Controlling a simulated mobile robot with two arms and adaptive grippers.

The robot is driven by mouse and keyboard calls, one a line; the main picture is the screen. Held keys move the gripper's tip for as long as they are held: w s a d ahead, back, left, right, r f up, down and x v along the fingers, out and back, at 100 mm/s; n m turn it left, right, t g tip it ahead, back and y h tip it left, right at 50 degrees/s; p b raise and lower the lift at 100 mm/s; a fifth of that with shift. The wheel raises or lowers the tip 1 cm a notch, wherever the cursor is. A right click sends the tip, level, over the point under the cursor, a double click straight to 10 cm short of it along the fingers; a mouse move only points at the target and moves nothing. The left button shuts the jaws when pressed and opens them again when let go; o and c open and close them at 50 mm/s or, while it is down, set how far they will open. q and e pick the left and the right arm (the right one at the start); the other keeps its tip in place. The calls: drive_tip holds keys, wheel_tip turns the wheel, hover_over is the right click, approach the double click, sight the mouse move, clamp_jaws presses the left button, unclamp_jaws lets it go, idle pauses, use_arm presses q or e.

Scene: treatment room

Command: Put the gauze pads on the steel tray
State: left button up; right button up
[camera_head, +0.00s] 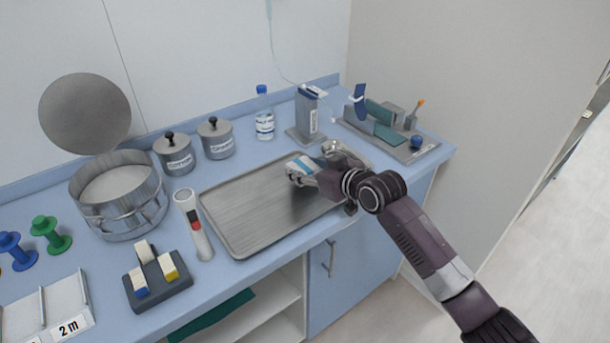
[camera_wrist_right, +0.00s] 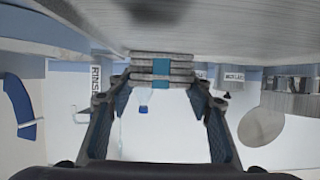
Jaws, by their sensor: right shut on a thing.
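The gauze pads (camera_head: 300,164) are a small white stack with a blue band, over the right half of the steel tray (camera_head: 240,215). In the right wrist view the gauze pads (camera_wrist_right: 161,67) sit between the fingertips of my right gripper (camera_wrist_right: 160,82), close to the tray surface (camera_wrist_right: 235,38). I cannot tell whether they touch it. My right gripper (camera_head: 304,175) is shut on the gauze pads in the head view and partly hides them. The tray is a flat, rimmed, brushed-metal one and its left part is bare. My left gripper is not in view.
A round steel pot (camera_head: 120,205), two lidded canisters (camera_head: 216,140), a bottle (camera_head: 264,122) and a grey upright holder (camera_head: 308,115) stand behind or left of the tray. A grey rack (camera_head: 400,145) is at the right.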

drive_tip(key=shift+f, duration=1.35)
drive_tip(key=o, duration=0.9)
drive_tip(key=shift+f, duration=0.1)
drive_tip(key=shift+o, duration=0.2)
drive_tip(key=shift+d, duration=0.1)
drive_tip(key=v, duration=1.2)
drive_tip(key=shift+r, duration=0.2)
